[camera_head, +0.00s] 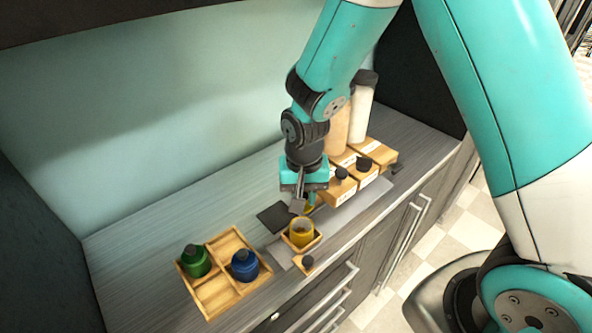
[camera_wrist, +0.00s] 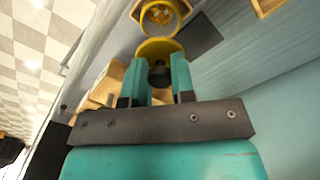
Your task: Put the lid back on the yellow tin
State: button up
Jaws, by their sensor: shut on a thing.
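The yellow tin (camera_head: 302,234) stands upright and open in a small wooden holder (camera_head: 312,243) near the counter's front edge. It also shows open at the top of the wrist view (camera_wrist: 160,14). My gripper (camera_head: 301,204) is above and just behind the tin in the head view. Its fingers (camera_wrist: 162,82) are shut on the dark knob of the yellow lid (camera_wrist: 157,47). The lid is held apart from the tin, partly hidden by my gripper in the head view.
A dark square plate (camera_head: 274,217) lies beside the tin. A small dark-topped wooden block (camera_head: 307,264) sits in front. Wooden blocks (camera_head: 342,187) and tall containers (camera_head: 362,108) crowd the right.

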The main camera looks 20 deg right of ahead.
jog(key=shift+f+b, duration=2.6)
jog(key=shift+f, duration=0.6)
jog(key=shift+a+f, duration=0.1)
jog(key=shift+f, duration=0.05)
jog(key=o, duration=1.5)
jog(key=shift+c, duration=0.2)
jog(key=shift+s+r+p, duration=0.1)
jog(key=shift+r+p, duration=2.95)
jog(key=shift+r, duration=0.5)
jog(key=shift+c, duration=0.4)
